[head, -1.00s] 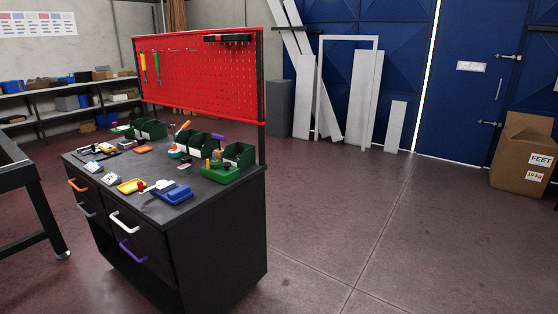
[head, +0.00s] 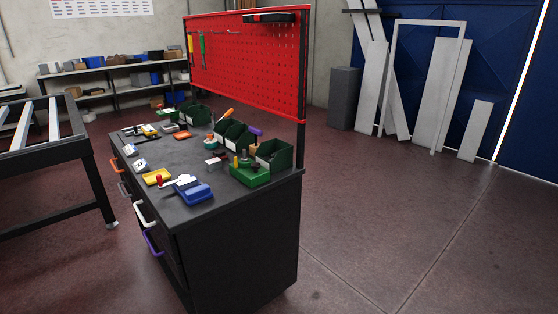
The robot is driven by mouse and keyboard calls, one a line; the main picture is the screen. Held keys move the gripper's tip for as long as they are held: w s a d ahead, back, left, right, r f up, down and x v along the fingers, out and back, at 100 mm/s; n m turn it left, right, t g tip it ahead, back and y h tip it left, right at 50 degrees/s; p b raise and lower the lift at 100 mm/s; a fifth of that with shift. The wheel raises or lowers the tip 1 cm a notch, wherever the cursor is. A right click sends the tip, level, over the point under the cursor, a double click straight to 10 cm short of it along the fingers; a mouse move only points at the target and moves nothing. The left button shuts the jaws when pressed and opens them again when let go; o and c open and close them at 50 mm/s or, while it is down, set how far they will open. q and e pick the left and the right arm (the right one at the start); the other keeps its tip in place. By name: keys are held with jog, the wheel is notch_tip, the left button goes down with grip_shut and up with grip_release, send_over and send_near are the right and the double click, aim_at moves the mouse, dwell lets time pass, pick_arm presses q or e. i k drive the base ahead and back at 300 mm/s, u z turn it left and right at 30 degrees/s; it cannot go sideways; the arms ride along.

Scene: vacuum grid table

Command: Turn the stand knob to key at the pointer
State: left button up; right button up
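I cannot pick out the stand knob, the key mark or the pointer for certain; the parts on the black workbench (head: 238,245) are too small to read. A green block (head: 250,176) with small upright parts stands near the bench's right edge. A blue tray (head: 193,192) lies at the near corner, with a white item and a small red part beside it. A yellow tray (head: 157,178) is to its left. Neither of my grippers is in view.
A red pegboard (head: 247,70) rises behind the bench. A dark-framed table (head: 52,156) with pale slats stands at the left. Shelves (head: 115,93) line the back wall. White boards (head: 440,95) lean at the back right. The floor right of the bench is clear.

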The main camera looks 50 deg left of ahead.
aim_at(256, 166)
jog(key=u, duration=0.45)
jog(key=i, duration=0.75)
jog(key=u, duration=0.7)
